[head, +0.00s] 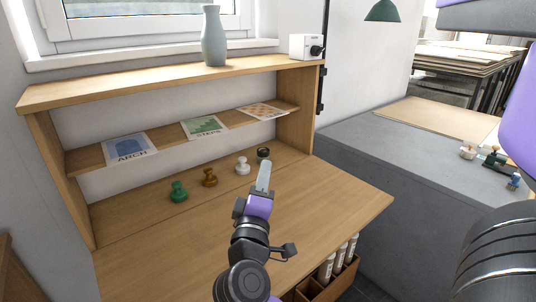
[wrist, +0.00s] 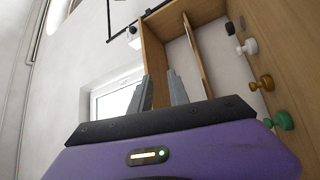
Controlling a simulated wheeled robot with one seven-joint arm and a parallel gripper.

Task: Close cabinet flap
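The wooden cabinet (head: 290,130) stands against the wall, and its flap (head: 330,195) is folded down flat, level with the cabinet floor. The cabinet also shows in the wrist view (wrist: 154,42). My gripper (head: 263,176) is above the flap, with its fingers pointing toward the cabinet's inside. In the wrist view its two grey fingers (wrist: 161,90) stand apart with a narrow gap and nothing between them. My arm hides part of the flap's middle and front edge.
Green (head: 178,192), brown (head: 209,178), white (head: 242,166) and black (head: 263,154) knob-like pieces stand inside along the cabinet floor. Picture cards (head: 204,127) lie on the inner shelf. A vase (head: 213,38) stands on top. Tubes (head: 338,262) stand in a box below the flap's right end. A grey counter (head: 390,160) is at right.

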